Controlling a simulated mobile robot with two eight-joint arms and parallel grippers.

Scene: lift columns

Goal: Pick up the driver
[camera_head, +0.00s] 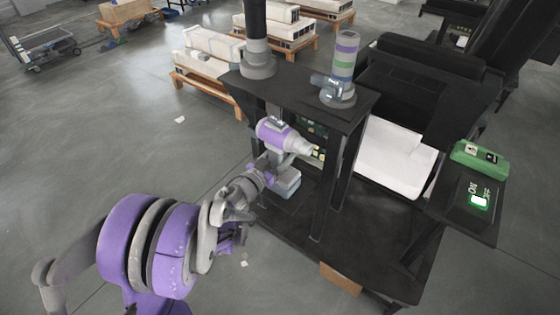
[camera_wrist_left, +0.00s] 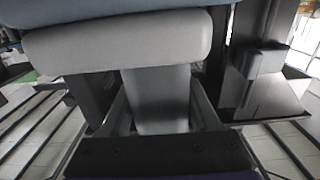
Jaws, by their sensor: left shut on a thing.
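The driver (camera_head: 284,138) is purple and grey, with its nose pointing right and its battery base (camera_head: 286,184) below. It is at the front left side of the black stand, below the top surface. My left gripper (camera_head: 264,170) is shut on the driver's grip, which the gripper partly hides. In the left wrist view the driver's pale grey base (camera_wrist_left: 120,45) fills the upper part, with the grey handle (camera_wrist_left: 160,95) below it. I cannot tell whether the base touches the lower black shelf. My right gripper is not in view.
The black stand's top (camera_head: 290,92) bears a striped cylinder (camera_head: 343,60) on a grey mount. Its legs and lower shelf (camera_head: 290,215) are close to the driver. A green box (camera_head: 478,157) is at the right. Open floor (camera_head: 120,150) lies to the left.

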